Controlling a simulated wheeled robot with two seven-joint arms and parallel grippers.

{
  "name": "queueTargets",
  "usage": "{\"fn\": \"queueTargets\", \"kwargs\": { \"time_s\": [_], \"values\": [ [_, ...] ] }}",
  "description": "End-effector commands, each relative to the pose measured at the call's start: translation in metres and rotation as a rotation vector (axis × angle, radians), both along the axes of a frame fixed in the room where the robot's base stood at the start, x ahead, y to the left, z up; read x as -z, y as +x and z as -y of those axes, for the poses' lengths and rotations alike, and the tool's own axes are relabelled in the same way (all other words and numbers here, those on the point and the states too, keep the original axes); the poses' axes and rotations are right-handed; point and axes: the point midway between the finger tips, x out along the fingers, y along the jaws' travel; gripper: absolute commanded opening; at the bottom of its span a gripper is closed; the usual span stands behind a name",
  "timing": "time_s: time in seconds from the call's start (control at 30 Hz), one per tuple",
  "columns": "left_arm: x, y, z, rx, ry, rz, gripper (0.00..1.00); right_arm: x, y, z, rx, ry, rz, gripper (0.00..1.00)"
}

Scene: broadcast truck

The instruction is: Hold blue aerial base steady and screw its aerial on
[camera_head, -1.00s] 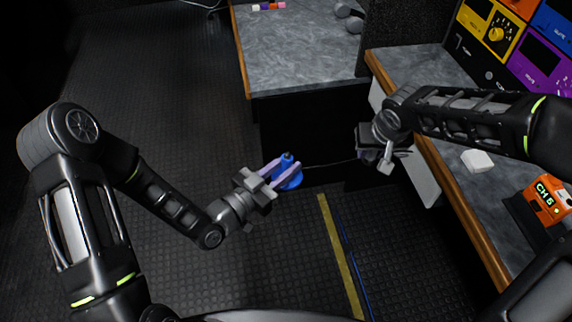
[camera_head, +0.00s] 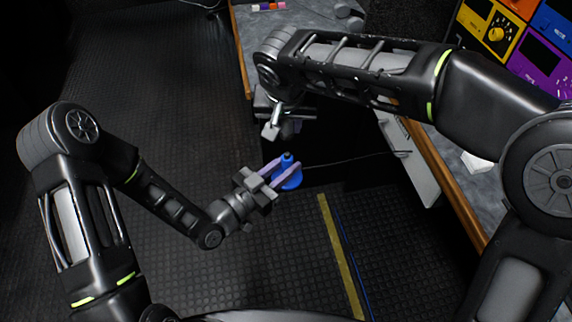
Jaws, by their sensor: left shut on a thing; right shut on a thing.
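The blue aerial base (camera_head: 290,182) is a round blue foot with a short upright stub on top, held in the air near the middle of the view. My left gripper (camera_head: 282,170) is shut on it, with lilac fingers on both sides of the stub. My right gripper (camera_head: 287,127) is a little above the base in the picture, its fingers largely hidden by my own wrist and dark against the bench front.
A grey worktop with a wooden edge (camera_head: 455,195) runs down the right, with coloured rack units (camera_head: 490,35) behind it. A second grey bench (camera_head: 245,55) is at the back. The dark floor at left is clear.

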Motion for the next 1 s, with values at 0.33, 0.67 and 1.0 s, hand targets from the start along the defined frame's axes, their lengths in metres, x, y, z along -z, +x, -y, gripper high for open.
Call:
{"fn": "queueTargets", "kwargs": {
  "time_s": [0.33, 0.67, 1.0],
  "values": [
    [-0.001, 0.000, 0.000, 0.000, -0.001, 0.003, 0.00, 0.000, 0.000, 0.001, 0.010, 0.001, 0.001, 0.00],
    [-0.001, 0.000, 0.000, 0.000, -0.001, 0.003, 0.00, 0.020, 0.000, 0.001, 0.009, 0.001, -0.001, 0.00],
    [-0.001, 0.000, 0.000, 0.000, -0.001, 0.003, 0.00, 0.040, 0.000, 0.001, 0.010, 0.002, 0.001, 0.00]
  ]
}}
